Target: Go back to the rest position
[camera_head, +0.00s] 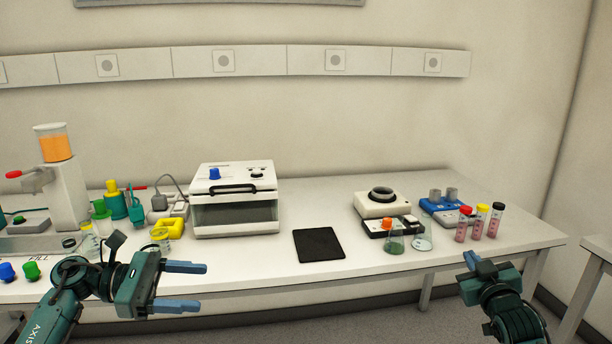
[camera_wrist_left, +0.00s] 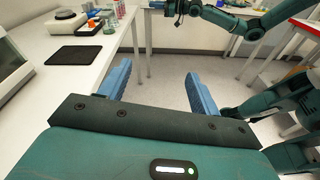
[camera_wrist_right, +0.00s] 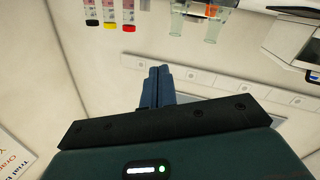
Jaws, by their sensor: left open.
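My left gripper (camera_head: 182,285) is in front of the table's front edge at the left, with its two blue fingers apart and nothing between them. In the left wrist view the same open fingers (camera_wrist_left: 160,88) show floor between them. My right gripper (camera_head: 470,260) is at the table's front edge on the right, pointing toward the table. In the right wrist view its blue fingers (camera_wrist_right: 157,88) are together, with nothing visible between them.
A juice machine (camera_head: 62,190) stands at the left. Floor in front is open.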

